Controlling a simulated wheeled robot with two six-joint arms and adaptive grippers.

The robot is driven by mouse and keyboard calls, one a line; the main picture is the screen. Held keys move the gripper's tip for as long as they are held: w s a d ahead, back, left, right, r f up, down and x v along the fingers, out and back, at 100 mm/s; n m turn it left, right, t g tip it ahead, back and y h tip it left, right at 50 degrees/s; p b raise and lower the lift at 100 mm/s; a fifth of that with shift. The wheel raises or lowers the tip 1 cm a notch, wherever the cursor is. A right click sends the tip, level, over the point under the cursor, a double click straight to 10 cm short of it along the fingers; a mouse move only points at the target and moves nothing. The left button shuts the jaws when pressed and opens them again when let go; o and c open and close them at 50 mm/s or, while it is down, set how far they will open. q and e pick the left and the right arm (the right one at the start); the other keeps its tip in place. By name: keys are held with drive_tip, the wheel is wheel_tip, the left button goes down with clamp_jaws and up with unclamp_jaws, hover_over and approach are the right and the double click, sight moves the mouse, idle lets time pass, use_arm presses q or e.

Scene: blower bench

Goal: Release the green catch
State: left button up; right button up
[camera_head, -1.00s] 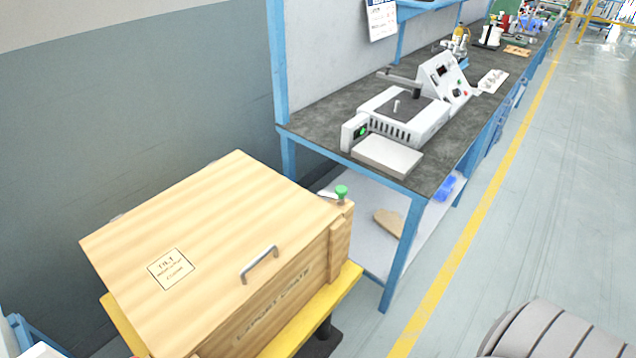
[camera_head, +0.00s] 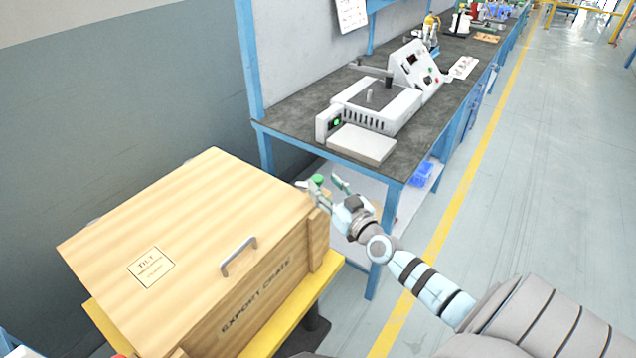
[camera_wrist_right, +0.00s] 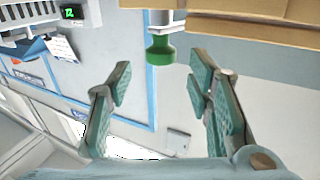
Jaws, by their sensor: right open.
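The green catch (camera_head: 317,180) is a small green knob on a metal lever at the right rear corner of the wooden crate (camera_head: 190,215). In the right wrist view the green catch (camera_wrist_right: 160,50) sits at the top, just beyond the fingertips and roughly between them. My right gripper (camera_head: 325,187) is open, with its fingers close around the knob in the head view. In the wrist view the right gripper (camera_wrist_right: 157,80) shows its teal pads spread apart, with nothing between them. I cannot tell whether a finger touches the knob. My left gripper is not in view.
The crate has a metal handle (camera_head: 239,256) on its lid and rests on a yellow stand (camera_head: 262,340). A workbench (camera_head: 292,120) with a white instrument (camera_head: 375,104) stands behind. The floor to the right of the yellow line is clear.

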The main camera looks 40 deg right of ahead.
sight(317, 177)
drive_tip(key=w, duration=0.2)
drive_tip(key=w+b, duration=0.1)
drive_tip(key=shift+w+d+f, duration=0.2)
drive_tip(key=shift+w+f, duration=0.05)
drive_tip(key=shift+w+r, duration=0.2)
drive_tip(key=shift+w, duration=0.35)
drive_tip(key=shift+c, duration=0.4)
clamp_jaws()
drive_tip(key=m+h+p, duration=0.1)
drive_tip(key=h+p, duration=0.1)
drive_tip(key=p, duration=0.1)
drive_tip(key=m+g+h+p, duration=0.1)
drive_tip(key=h+p, duration=0.1)
drive_tip(key=p, duration=0.1)
drive_tip(key=r+m+h+p, duration=0.1)
drive_tip(key=m+h+p, duration=0.1)
drive_tip(key=p, duration=0.1)
drive_tip(key=shift+g+p, duration=0.3)
drive_tip(key=shift+g, duration=0.1)
drive_tip(key=shift+f+m+h, duration=0.25)
drive_tip(key=shift+m+h, duration=0.05)
drive_tip(key=shift+f, duration=0.25)
drive_tip(key=shift+o, duration=0.4)
unclamp_jaws()
